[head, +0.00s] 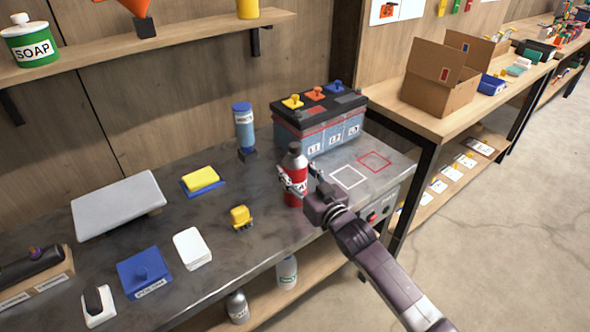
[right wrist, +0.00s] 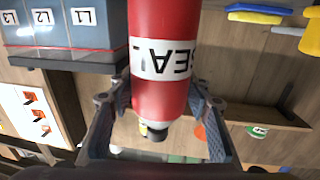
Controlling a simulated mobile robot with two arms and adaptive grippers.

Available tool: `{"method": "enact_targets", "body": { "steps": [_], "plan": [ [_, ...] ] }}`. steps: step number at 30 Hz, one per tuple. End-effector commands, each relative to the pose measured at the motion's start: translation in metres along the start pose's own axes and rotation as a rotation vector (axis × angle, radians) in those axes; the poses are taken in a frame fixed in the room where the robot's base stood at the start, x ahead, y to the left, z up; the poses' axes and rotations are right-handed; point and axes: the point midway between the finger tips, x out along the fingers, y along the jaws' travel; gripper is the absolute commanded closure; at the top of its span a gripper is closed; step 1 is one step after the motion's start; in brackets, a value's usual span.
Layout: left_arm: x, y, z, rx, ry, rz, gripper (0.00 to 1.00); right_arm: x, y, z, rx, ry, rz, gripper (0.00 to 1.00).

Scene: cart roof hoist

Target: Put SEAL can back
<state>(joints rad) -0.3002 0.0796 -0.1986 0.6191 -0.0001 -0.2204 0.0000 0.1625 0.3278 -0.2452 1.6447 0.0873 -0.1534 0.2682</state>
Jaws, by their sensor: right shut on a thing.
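The SEAL can (head: 294,187) is a red bottle-shaped can with a white label band and a grey top. My right gripper (head: 299,181) is shut on it from the right side, and the can is upright. The can (right wrist: 165,25) fills the middle of the right wrist view, upside down, with its SEAL label between the two fingers of the gripper (right wrist: 163,98). I cannot tell whether its base touches the dark workbench (head: 270,228). My left gripper is not in view.
A battery (head: 318,125) labelled L1, L2, L3 stands behind the can. A white square outline (head: 348,177) and a red one (head: 374,161) are bare, right of the can. A yellow block (head: 240,217) lies to the left. Bottles (head: 287,272) stand on the lower shelf.

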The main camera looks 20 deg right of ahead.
Motion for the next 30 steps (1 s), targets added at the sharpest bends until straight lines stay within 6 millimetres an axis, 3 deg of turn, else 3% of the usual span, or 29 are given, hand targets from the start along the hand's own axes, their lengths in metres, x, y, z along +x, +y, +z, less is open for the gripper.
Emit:
{"method": "enact_targets", "body": {
  "steps": [1, 2, 6, 17, 23, 30],
  "plan": [
    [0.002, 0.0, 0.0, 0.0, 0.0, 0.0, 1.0, 0.0, 0.0, 0.001, 0.0, 0.003, 0.0, 0.89],
    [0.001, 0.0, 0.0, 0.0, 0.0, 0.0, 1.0, 0.0, 0.0, 0.002, 0.0, -0.001, 0.0, 0.52],
    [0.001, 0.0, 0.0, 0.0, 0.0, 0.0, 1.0, 0.0, 0.0, 0.002, 0.001, -0.001, 0.0, 0.38],
    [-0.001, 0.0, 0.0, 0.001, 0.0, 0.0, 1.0, -0.002, 0.0, -0.002, 0.0, -0.002, 0.0, 0.38],
    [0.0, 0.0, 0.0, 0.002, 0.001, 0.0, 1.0, -0.031, 0.0, 0.001, 0.0, -0.004, 0.0, 0.38],
    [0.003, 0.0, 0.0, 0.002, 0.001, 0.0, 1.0, -0.079, 0.0, 0.001, 0.0, -0.004, 0.001, 0.38]
  ]
}}
